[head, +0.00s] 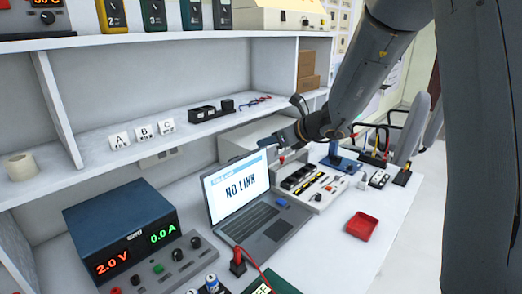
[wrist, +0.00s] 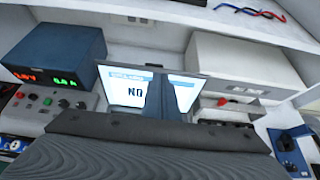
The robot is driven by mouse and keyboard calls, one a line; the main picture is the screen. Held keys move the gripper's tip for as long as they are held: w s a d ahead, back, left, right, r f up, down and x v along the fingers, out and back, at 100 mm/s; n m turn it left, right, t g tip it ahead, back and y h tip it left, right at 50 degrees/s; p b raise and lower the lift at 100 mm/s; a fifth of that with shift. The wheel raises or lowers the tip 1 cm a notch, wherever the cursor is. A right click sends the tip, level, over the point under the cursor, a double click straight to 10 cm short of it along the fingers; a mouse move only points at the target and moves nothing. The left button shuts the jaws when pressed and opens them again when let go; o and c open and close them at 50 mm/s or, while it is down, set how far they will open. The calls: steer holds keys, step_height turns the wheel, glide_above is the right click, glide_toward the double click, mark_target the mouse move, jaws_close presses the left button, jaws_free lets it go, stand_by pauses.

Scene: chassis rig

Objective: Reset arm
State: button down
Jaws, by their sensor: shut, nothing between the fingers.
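My arm reaches in from the upper right in the head view. My gripper (head: 276,139) is above the bench, beside and behind the right edge of the laptop's screen. In the wrist view my gripper (wrist: 167,80) shows as two dark fingers close together, shut and empty. They cover the middle of the laptop screen (wrist: 128,92) there. The laptop (head: 236,188) stands open and reads "NO LINK" in the head view. My gripper appears to touch nothing, though its exact distance from the laptop is hard to tell.
A blue power supply (head: 122,229) reads 2.0 V and 0.0 A at the left. A white tray of parts (head: 318,188) and a red dish (head: 362,225) are right of the laptop. A shelf (head: 95,140) runs along the back.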

steer(key=s+d+f+n+g+h, duration=0.1)
steer(key=s+f+n+g, duration=0.25)
steer(key=s+n, duration=0.4)
steer(key=s+d+f+n+g+h, duration=0.15)
steer(key=s+f+n, duration=0.3)
steer(key=s, duration=0.55)
steer(key=s+d+f+n+g+h, duration=0.1)
steer(key=s+d+f+n+h, duration=0.1)
steer(key=s+d+n, duration=0.2)
steer(key=s+d+f+n+g+h, duration=0.1)
steer(key=s+d+n, duration=0.4)
steer(key=s+n, duration=0.5)
steer(key=f+n+h, duration=0.1)
steer(key=h, duration=0.1)
steer(key=shift+s+d+n+g+h, duration=0.3)
steer(key=shift+s+g+h, duration=0.05)
steer(key=shift+g, duration=0.05)
